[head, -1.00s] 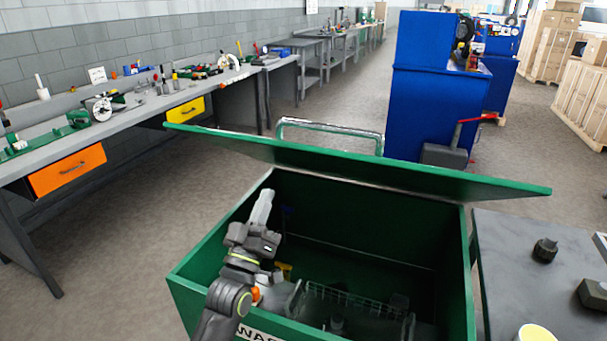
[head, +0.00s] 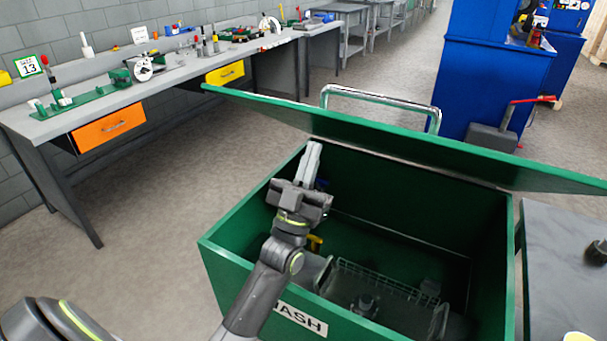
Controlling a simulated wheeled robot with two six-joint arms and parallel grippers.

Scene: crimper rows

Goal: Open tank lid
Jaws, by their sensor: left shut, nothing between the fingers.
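The green wash tank (head: 225,277) stands in front of me with its label on the near wall. Its green lid (head: 400,146) is raised, hinged along the far side and tilted up and back. My left gripper (head: 313,150) is shut and empty. It is over the tank's left part, in front of the raised lid; I cannot tell whether it touches the lid. Inside the tank are a wire basket (head: 385,282) and some dark parts, partly hidden by my left arm. My right gripper is out of view.
A chrome push handle (head: 380,94) stands behind the lid. A dark table (head: 560,270) is close on the tank's right. A workbench with an orange drawer (head: 110,127) runs along the left wall. Blue machines (head: 490,85) stand behind at right. Floor is clear on the left.

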